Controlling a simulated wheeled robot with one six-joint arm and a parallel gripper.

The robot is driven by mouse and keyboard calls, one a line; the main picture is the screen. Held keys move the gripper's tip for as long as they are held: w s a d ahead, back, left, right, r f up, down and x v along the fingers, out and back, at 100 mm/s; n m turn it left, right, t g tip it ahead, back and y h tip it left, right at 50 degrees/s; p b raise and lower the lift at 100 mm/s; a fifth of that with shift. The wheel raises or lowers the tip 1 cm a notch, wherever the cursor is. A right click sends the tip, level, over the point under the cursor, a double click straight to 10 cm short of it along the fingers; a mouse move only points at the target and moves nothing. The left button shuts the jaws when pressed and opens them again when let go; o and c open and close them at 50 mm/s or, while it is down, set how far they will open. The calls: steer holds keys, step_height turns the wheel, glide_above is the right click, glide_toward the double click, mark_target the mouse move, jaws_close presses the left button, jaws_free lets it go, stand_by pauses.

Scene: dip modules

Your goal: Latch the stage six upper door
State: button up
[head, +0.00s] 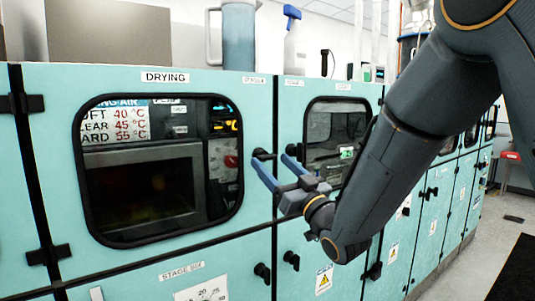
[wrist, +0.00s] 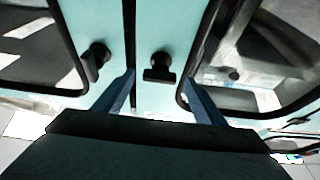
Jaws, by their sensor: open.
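The stage six upper door (head: 258,110) is the teal left door labelled DRYING, with a large dark-framed window. It looks shut, or nearly so, against the seam. Its black latch handle (head: 262,154) is at the door's right edge. My gripper (head: 270,159) is open in front of that edge, its blue fingers reaching toward the handle. The wrist view seems upside down. There a T-shaped black handle (wrist: 158,67), apparently the same latch, lies crosswise between and just ahead of my open fingertips (wrist: 158,78). I cannot tell whether they touch.
The neighbouring stage five door's handle (head: 292,150) sits close across the seam, partly behind my finger; it shows tilted in the wrist view (wrist: 97,60). Lower door handles (head: 262,272) stick out below. A spray bottle (head: 291,40) and a jug (head: 238,35) stand on top.

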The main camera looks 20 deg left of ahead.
mark_target(267, 155)
steer(key=shift+p+x, duration=0.6)
steer(key=shift+x, duration=1.25)
steer(key=c, duration=1.1)
steer(key=shift+o, duration=0.2)
